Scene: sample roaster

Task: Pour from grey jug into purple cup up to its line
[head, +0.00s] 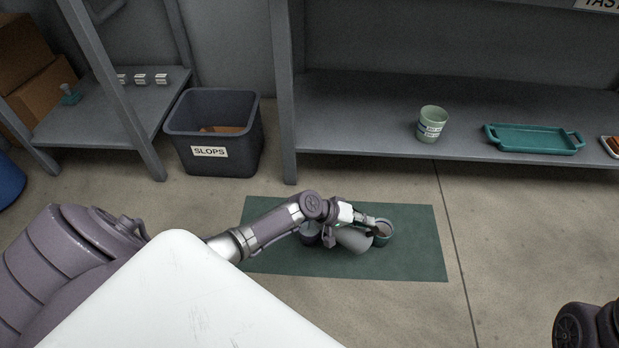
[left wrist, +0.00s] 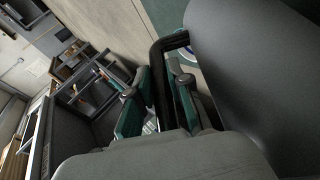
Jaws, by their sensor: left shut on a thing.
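The grey jug (head: 353,239) is over the green mat, tilted with its mouth toward a teal-rimmed round vessel (head: 385,234) on its right. My left gripper (head: 362,219) is shut on the jug's handle. In the left wrist view the jug (left wrist: 245,75) fills the right side, and its dark handle (left wrist: 156,62) lies between the fingers. A second greyish-purple round vessel (head: 311,236) stands on the mat, partly behind my left wrist; I cannot tell for sure whether it is the purple cup. No line, liquid level or stream can be made out. My right gripper is outside the view.
The green mat (head: 420,262) lies on the floor. Behind it are a grey shelf (head: 370,135) with a pale green cup (head: 432,123) and a teal tray (head: 533,140), and a dark SLOPS bin (head: 247,153).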

